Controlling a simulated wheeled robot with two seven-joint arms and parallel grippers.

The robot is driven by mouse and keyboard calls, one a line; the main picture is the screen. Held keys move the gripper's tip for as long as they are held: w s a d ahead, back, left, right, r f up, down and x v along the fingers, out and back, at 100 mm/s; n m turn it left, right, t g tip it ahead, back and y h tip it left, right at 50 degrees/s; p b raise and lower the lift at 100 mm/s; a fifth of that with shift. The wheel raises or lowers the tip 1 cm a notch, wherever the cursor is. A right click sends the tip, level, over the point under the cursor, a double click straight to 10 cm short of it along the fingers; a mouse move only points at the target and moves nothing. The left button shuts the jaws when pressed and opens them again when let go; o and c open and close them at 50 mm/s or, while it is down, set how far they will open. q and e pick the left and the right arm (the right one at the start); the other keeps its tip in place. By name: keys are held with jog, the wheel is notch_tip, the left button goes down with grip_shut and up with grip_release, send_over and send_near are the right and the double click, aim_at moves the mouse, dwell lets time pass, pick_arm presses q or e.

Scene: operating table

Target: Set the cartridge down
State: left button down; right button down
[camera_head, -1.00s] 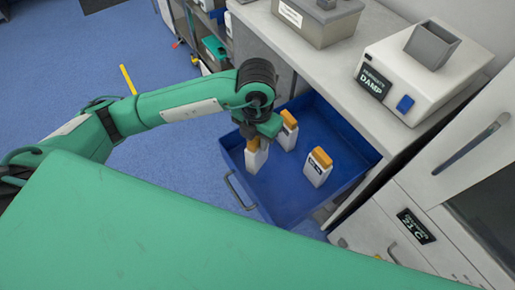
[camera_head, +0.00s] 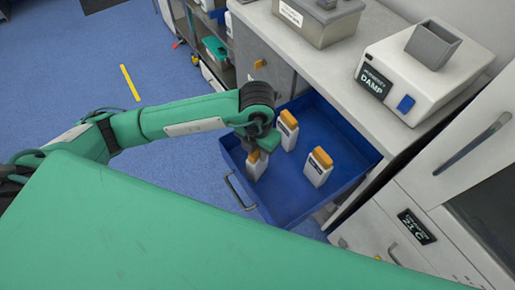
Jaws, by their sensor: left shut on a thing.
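A white cartridge with an orange top (camera_head: 257,165) is in the left part of the open blue drawer (camera_head: 230,158). My left gripper (camera_head: 260,148) is above it and shut on its upper end. The cartridge looks upright; I cannot tell whether its base touches the drawer floor. A second cartridge (camera_head: 287,131) stands in the drawer just behind and to the right. A third cartridge (camera_head: 318,168) stands farther right. My right gripper is not in view.
The drawer has a metal handle (camera_head: 239,192) at its front. The counter (camera_head: 328,75) above carries a grey bin (camera_head: 318,24) and a white device labelled DAMP (camera_head: 420,70). Drawer floor is bare in front of the third cartridge.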

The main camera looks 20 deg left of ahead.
pick_arm(q)
jog(key=c, duration=1.1)
grip_release()
jog(key=shift+r, duration=0.15)
notch_tip(320, 180, up, 2)
jog(key=shift+r, duration=0.1)
notch_tip(320, 180, up, 8)
jog(key=shift+r, duration=0.95)
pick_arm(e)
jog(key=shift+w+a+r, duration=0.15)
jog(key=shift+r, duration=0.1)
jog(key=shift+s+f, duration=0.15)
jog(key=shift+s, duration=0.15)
pick_arm(q)
jog(key=shift+s+f, duration=0.1)
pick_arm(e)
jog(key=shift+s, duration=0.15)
